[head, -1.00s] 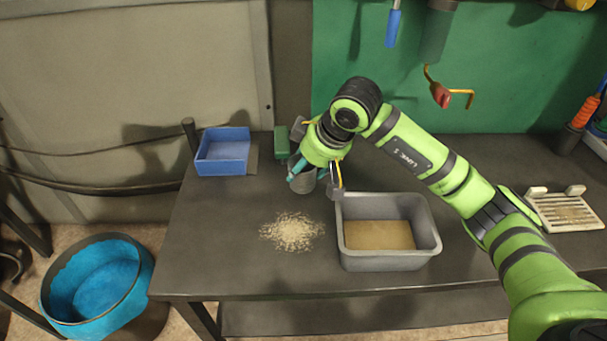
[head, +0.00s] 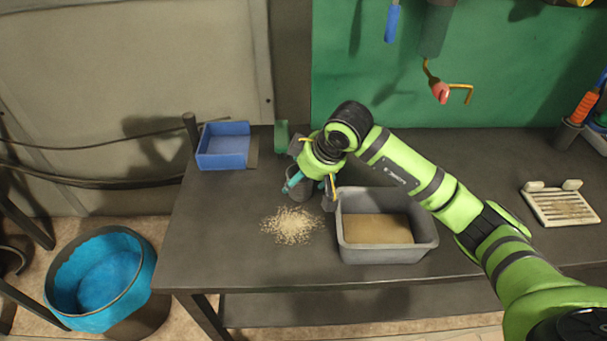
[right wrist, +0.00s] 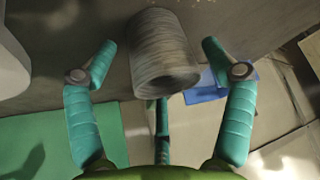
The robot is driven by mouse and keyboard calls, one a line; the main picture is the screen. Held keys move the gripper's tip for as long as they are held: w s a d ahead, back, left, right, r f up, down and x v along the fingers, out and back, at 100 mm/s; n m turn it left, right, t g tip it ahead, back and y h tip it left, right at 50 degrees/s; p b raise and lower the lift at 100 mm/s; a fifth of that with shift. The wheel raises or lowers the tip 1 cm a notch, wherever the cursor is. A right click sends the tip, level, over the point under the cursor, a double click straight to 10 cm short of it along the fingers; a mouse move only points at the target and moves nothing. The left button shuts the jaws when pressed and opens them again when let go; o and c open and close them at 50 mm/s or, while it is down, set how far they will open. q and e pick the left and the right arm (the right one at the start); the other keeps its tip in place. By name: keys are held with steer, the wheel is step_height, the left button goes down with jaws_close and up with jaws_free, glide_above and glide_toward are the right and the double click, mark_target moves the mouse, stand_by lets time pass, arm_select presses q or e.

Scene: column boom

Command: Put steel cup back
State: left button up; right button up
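The steel cup (right wrist: 165,50) is a grey ridged cylinder between the two teal fingers in the right wrist view. Gaps show between it and both fingertips. In the head view the cup (head: 299,194) stands on the dark bench behind the pale grain pile, mostly hidden by my right gripper. My right gripper (head: 311,187) is open around the cup, low over the bench; it also shows in the right wrist view (right wrist: 160,58). My left gripper is out of view.
A grain pile (head: 291,226) lies in front of the cup. A grey tub (head: 387,256) of grain stands to its right. A blue bin (head: 223,160) and a green block (head: 281,135) are behind. A white slatted rack (head: 562,222) is far right. A blue bucket (head: 105,318) stands on the floor.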

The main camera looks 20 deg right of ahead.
steer(key=shift+r+p, duration=0.2)
steer(key=shift+p, duration=0.1)
steer(key=shift+s+d+r, duration=0.1)
steer(key=shift+d+r, duration=0.05)
steer(key=shift+r, duration=0.15)
steer(key=b+v, duration=0.2)
steer(key=v, duration=0.9)
steer(key=shift+s, duration=0.2)
stand_by(0.6)
